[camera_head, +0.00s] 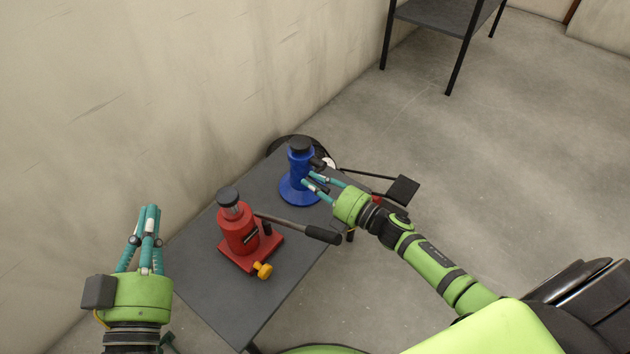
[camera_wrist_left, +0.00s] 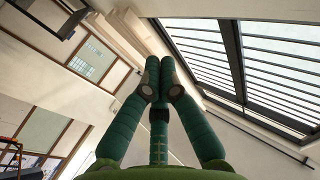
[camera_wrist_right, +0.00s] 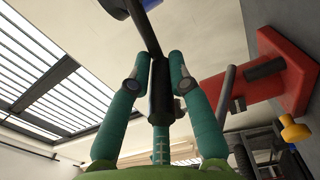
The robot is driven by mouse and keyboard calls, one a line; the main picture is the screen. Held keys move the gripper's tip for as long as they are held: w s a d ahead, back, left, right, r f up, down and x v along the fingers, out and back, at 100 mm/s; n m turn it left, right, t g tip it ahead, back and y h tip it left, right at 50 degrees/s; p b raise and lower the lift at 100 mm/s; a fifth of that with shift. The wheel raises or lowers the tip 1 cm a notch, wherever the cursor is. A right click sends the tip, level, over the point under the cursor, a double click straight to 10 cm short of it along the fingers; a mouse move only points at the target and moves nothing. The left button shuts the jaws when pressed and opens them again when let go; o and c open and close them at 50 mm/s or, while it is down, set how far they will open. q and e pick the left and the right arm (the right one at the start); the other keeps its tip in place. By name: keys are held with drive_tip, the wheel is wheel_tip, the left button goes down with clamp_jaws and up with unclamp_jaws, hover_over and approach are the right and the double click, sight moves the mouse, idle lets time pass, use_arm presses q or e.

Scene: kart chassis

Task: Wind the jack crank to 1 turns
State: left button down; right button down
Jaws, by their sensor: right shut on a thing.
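The blue screw jack (camera_head: 298,188) stands upright on a dark table, with a round base and a black top. Its black crank (camera_head: 319,163) sticks out on the right side. My right gripper (camera_head: 315,187) is beside the jack, shut on the black crank grip. In the right wrist view the grip (camera_wrist_right: 160,92) sits between the fingers, and a dark arm runs up from it. The fingers partly hide the crank in the head view. My left gripper (camera_head: 149,210) is raised at the left, away from the jack; its fingertips meet with nothing between them in the left wrist view (camera_wrist_left: 160,78).
A red bottle jack (camera_head: 238,232) with a long lever (camera_head: 296,228) and yellow knob (camera_head: 263,270) stands nearer on the table (camera_head: 215,300). A wall borders the table's left side. Behind the blue jack lies a round dark object (camera_head: 284,143). A dark shelf (camera_head: 440,14) stands farther back.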

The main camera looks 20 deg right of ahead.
drive_tip(key=shift+d+r+m+p, duration=0.15)
drive_tip(key=shift+r+m+p, duration=0.25)
drive_tip(key=shift+m+p, duration=0.45)
drive_tip(key=shift+d+r+m+p, duration=0.15)
drive_tip(key=shift+r+m+p, duration=0.3)
drive_tip(key=shift+m+p, duration=0.4)
use_arm(q)
drive_tip(key=s+a+f+g+y, duration=0.1)
drive_tip(key=s+a+f+g, duration=0.1)
drive_tip(key=f, duration=0.4)
drive_tip(key=s+a+f+n+g+y, duration=0.1)
drive_tip(key=s+a+f+g+y, duration=0.1)
drive_tip(key=f+g, duration=0.4)
drive_tip(key=s+a+f+g+y, duration=0.2)
drive_tip(key=s+a+f+g, duration=0.1)
drive_tip(key=f, duration=0.3)
drive_tip(key=shift+s+a+f+n+g, duration=0.3)
drive_tip(key=shift+s+n+g, duration=0.15)
drive_tip(key=shift+s, duration=0.35)
use_arm(e)
drive_tip(key=c, duration=1.2)
unclamp_jaws()
drive_tip(key=shift+o, duration=0.2)
drive_tip(key=shift+w, duration=0.1)
drive_tip(key=shift+r, duration=0.1)
drive_tip(key=v, duration=1.2)
drive_tip(key=shift+m, duration=0.3)
